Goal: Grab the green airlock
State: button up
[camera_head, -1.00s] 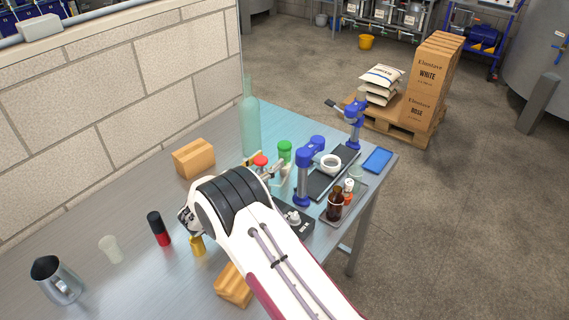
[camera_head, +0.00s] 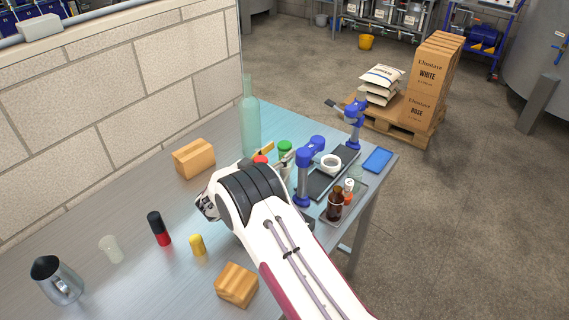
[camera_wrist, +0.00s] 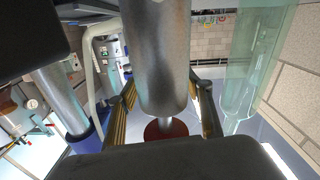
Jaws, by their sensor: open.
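The green airlock (camera_head: 285,147) shows its green cap in the head view, past the far side of my arm near the blue corker. Its lower part is mostly hidden. My gripper (camera_head: 275,153) is open, with one finger on each side of the space just in front of that cap. In the wrist view, a grey upright cylinder (camera_wrist: 157,55) fills the middle between my open fingers (camera_wrist: 165,112). A dark red round base shows below it. No green shows there, so I cannot tell which object this cylinder is, or whether the fingers touch it.
A red-capped object (camera_head: 261,159) is close beside my gripper, partly hidden by my arm. A tall glass bottle (camera_head: 250,125) stands just behind. The left tabletop has free room.

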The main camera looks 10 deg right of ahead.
jog(key=shift+w+d, duration=0.2)
jog(key=shift+d, duration=0.1)
grip_shut()
dwell(0.5)
notch_tip(320, 180, up, 10)
dwell(0.8)
